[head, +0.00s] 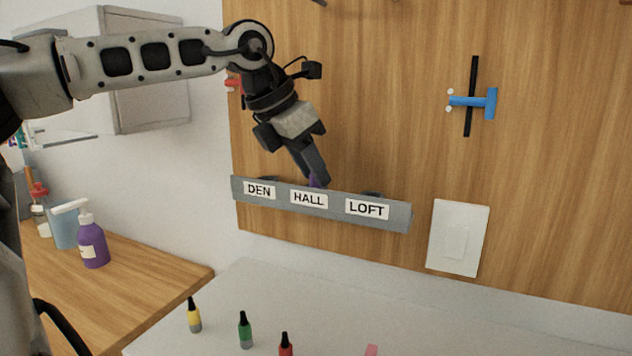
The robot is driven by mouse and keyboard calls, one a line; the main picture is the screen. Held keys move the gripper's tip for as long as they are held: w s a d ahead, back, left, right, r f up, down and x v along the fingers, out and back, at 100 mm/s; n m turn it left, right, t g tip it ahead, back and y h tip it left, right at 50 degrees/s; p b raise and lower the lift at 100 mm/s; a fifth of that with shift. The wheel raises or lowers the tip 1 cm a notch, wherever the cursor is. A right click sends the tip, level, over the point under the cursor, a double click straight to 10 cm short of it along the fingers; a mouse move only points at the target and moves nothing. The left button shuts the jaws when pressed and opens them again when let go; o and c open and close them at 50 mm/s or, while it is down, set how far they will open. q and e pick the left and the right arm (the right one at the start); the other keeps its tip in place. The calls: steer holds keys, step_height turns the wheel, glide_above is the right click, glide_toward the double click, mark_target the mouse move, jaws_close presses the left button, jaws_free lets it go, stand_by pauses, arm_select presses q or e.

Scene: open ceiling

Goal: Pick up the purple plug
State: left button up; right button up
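A small piece of the purple plug (313,183) shows just above the top edge of the grey rack (278,200), behind the HALL label. The rack's front hides its lower part. My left gripper (318,175) points down at the rack, with its dark fingers right at the purple plug. The fingers overlap in this view, so I cannot tell whether they are open or closed around it. My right gripper is not in view.
The rack, labelled DEN, HALL and LOFT, is on a wooden board (380,110). A blue tool (488,103) hangs at right, above a white switch plate (458,238). Yellow (194,316), green (245,332) and red (286,346) bottles stand below. A purple pump bottle (92,243) is at left.

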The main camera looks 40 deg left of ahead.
arm_select(q)
steer(key=shift+f, duration=0.15)
jaws_close()
steer(key=shift+r, duration=0.2)
steer(key=shift+r, duration=0.25)
step_height(320, 180, up, 2)
steer(key=shift+r, duration=0.1)
steer(key=s+d+r+b, duration=0.2)
steer(key=s+d+r, duration=0.2)
steer(key=s+r, duration=0.6)
steer(key=s, duration=0.3)
steer(key=shift+s+d, duration=0.15)
steer(key=shift+d, duration=0.05)
